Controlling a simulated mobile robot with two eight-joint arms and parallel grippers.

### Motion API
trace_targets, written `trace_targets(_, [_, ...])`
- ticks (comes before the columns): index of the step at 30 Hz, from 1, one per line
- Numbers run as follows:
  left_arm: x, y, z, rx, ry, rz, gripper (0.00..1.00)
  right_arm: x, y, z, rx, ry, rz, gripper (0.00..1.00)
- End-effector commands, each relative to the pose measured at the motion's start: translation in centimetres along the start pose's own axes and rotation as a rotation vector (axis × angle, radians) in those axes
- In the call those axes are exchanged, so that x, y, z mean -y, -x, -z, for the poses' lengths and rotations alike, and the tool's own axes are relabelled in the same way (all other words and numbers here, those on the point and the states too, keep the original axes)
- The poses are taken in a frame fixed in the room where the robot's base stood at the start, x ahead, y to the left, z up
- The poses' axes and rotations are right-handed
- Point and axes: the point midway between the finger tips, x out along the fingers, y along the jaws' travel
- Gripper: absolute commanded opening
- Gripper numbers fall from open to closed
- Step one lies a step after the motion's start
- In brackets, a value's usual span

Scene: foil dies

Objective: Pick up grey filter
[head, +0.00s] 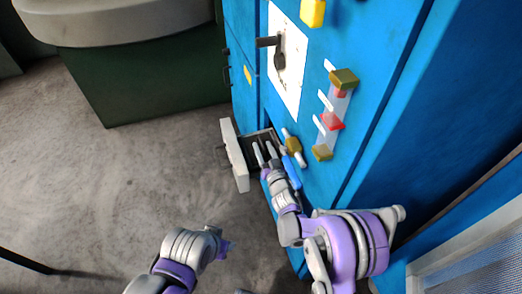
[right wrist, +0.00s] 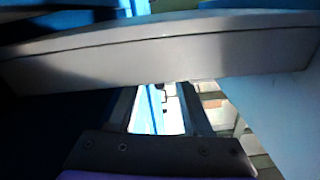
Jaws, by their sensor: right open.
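No part can be surely told as the grey filter. An open drawer with a pale front (head: 235,156) sticks out of the blue cabinet, and its dark inside shows only partly. My right gripper (head: 265,152) is open, with its pale fingers over the drawer's opening just behind the front. In the right wrist view a grey slab (right wrist: 165,58) crosses the picture close beyond my right fingers (right wrist: 160,108); whether it is the filter or part of the drawer I cannot tell. Nothing is clearly held. Part of my left arm shows at the bottom; its fingers do not show.
The blue cabinet (head: 385,75) fills the right side. A yellow knob (head: 292,145), a blue handle (head: 292,172), a red-marked gauge (head: 333,120) and a black lever (head: 279,60) are on it. A green block with a grey top (head: 145,80) stands behind left. The floor (head: 120,185) left of the drawer is clear.

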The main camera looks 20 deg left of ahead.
Motion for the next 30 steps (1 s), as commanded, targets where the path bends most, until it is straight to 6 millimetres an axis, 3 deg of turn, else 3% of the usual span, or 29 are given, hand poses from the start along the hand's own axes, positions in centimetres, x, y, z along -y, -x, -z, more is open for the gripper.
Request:
trace_targets(7, [0.0,0.01,0.0,0.0,0.0,0.0,0.5,0.0,-0.24,-0.01,0.0,0.0,0.0,0.5])
trace_targets(16, [0.0,0.01,0.0,0.0,0.0,0.0,0.5,-0.02,-0.21,-0.01,0.0,0.0,0.0,0.0])
trace_targets(30, [0.0,0.01,0.0,0.0,0.0,0.0,0.5,-0.04,-0.2,-0.01,0.0,0.0,-0.001,0.0])
